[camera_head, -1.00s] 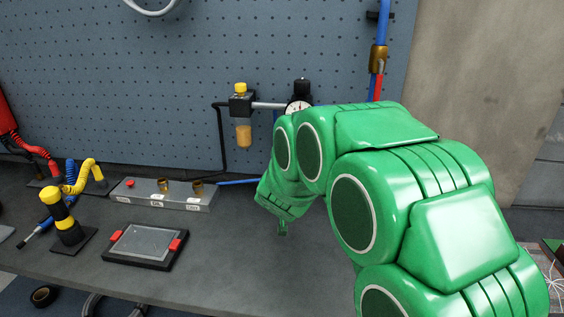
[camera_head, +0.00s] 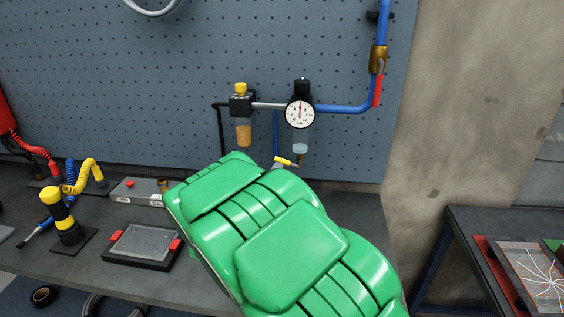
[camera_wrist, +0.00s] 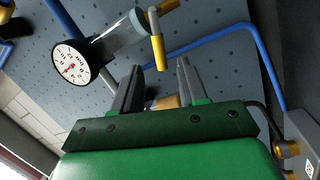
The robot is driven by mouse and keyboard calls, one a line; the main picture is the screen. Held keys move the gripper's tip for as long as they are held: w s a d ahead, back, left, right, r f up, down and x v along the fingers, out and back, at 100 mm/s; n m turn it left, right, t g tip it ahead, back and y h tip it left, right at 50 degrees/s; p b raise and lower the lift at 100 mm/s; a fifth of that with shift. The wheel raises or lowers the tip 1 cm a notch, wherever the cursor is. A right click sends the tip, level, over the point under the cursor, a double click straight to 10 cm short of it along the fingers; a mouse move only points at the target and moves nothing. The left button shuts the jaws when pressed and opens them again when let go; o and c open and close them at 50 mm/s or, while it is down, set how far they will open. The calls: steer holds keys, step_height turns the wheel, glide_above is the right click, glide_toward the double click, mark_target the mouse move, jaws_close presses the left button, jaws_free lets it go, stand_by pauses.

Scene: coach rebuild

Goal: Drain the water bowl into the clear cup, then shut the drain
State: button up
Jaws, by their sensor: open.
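The water bowl (camera_head: 300,149) is a small clear cylinder hanging under the round dial gauge (camera_head: 300,114) on the pegboard. A yellow drain lever (camera_head: 284,161) sticks out at its lower end. In the wrist view the bowl (camera_wrist: 118,40) shows tilted, with the yellow lever (camera_wrist: 157,52) beside its end. My gripper (camera_wrist: 160,66) is open and empty. The lever's tip shows between and just beyond my fingertips; I cannot tell how far away it is. In the head view my green arm hides my gripper. I see no clear cup; my arm covers part of the bench.
An amber oil bowl (camera_head: 244,135) hangs left of the gauge. A blue pipe (camera_head: 345,108) runs right and up to a red-handled valve (camera_head: 378,90). A grey manifold block (camera_head: 138,191), a yellow-black stand (camera_head: 62,215) and a framed pad (camera_head: 143,245) occupy the left bench.

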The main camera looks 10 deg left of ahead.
mark_target(282, 161)
steer(key=shift+x, duration=3.6)
steer(key=shift+c, duration=0.2)
jaws_close()
